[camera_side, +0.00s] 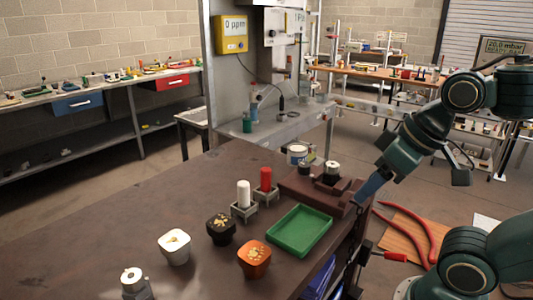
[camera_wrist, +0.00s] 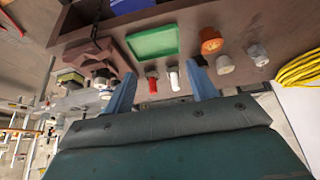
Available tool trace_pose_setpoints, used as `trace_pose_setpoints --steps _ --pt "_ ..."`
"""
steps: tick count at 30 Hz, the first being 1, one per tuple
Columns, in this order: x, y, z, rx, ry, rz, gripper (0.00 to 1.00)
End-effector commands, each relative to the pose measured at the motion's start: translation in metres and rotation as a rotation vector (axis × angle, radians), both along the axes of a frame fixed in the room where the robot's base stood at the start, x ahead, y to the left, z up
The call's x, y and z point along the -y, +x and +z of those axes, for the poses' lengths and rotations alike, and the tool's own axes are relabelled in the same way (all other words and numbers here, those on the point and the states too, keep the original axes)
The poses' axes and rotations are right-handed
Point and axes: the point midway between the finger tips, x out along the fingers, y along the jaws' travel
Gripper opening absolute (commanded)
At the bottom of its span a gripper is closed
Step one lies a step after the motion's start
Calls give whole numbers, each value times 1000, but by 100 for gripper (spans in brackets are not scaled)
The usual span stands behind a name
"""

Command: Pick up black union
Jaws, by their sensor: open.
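No piece is plainly marked as the black union. A black cup-shaped piece (camera_side: 221,229) with yellowish bits on top stands upright on the brown bench. A small dark round piece (camera_side: 304,169) sits beside the brown block fixture (camera_side: 300,187); I cannot tell which is the union. A dark and silver fitting (camera_side: 331,174) stands on that fixture. My gripper (camera_wrist: 161,70) is open and empty, its blue fingers spread wide above the bench. In the side view, my gripper (camera_side: 361,201) is at the bench's right edge, apart from the black cup-shaped piece, beside the fixture.
A green tray (camera_side: 300,231) lies mid-bench. A white cylinder (camera_side: 243,194) and a red cylinder (camera_side: 265,179) stand in small holders. A white cup (camera_side: 174,246), an orange cup (camera_side: 254,258) and a silver fitting (camera_side: 134,282) stand nearer. The bench's left part is clear.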

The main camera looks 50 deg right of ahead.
Motion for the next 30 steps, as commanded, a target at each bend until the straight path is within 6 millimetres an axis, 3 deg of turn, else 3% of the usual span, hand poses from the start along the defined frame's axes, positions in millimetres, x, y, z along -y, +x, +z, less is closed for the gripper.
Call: trace_pose_setpoints --steps 2,5,19,30 --pt "0 0 0 0 0 0 57" --pt "0 0 0 0 0 0 73" --pt "3 6 4 -13 12 -38 73" --pt "31 50 26 -116 110 -358 73"
